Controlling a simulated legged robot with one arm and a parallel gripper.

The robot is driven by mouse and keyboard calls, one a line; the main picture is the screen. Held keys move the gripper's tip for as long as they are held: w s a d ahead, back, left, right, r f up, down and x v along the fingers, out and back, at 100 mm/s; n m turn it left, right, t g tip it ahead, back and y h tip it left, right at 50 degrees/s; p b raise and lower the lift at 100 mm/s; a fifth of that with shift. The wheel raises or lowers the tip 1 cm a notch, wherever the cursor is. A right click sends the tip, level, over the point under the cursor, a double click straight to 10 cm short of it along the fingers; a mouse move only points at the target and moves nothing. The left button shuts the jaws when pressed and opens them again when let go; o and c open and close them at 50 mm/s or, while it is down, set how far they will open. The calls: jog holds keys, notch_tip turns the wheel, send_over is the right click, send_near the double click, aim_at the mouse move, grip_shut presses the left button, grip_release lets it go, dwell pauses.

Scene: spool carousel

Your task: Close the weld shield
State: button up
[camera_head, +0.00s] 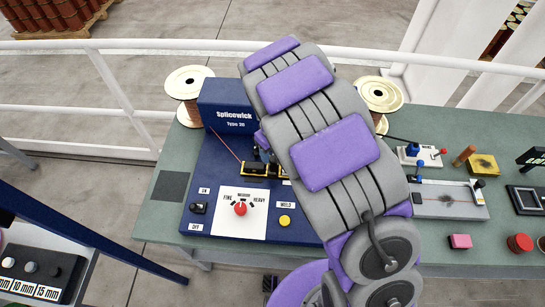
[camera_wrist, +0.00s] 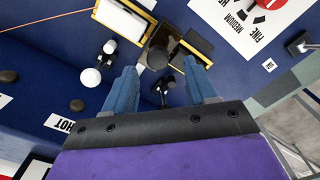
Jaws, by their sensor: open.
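The blue splicing machine (camera_head: 225,160), labelled "Splicewick", stands on the green bench. Its black and yellow-edged weld fixture (camera_head: 254,169) is partly hidden behind my arm. In the wrist view, the fixture shows as two yellow-edged pieces, one on the left (camera_wrist: 122,20) and one on the right (camera_wrist: 193,42), with a dark, rounded part (camera_wrist: 158,55) between them. I cannot tell for sure which part is the weld shield. My gripper (camera_wrist: 161,72) is open, with its two blue fingers apart around the dark part's near side. No contact is visible. The fingertips are hidden in the head view.
The machine's panel has a red knob (camera_head: 240,208), a yellow button (camera_head: 285,221) and a black switch (camera_head: 199,208). Cream spools (camera_head: 188,83) stand behind. A small grey device (camera_head: 447,200) and a pink block (camera_head: 460,241) lie to the right. A white railing (camera_head: 140,45) runs behind the bench.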

aim_at(273, 159)
notch_tip(273, 159, up, 12)
dwell(0.4)
jog(key=shift+r, duration=0.1)
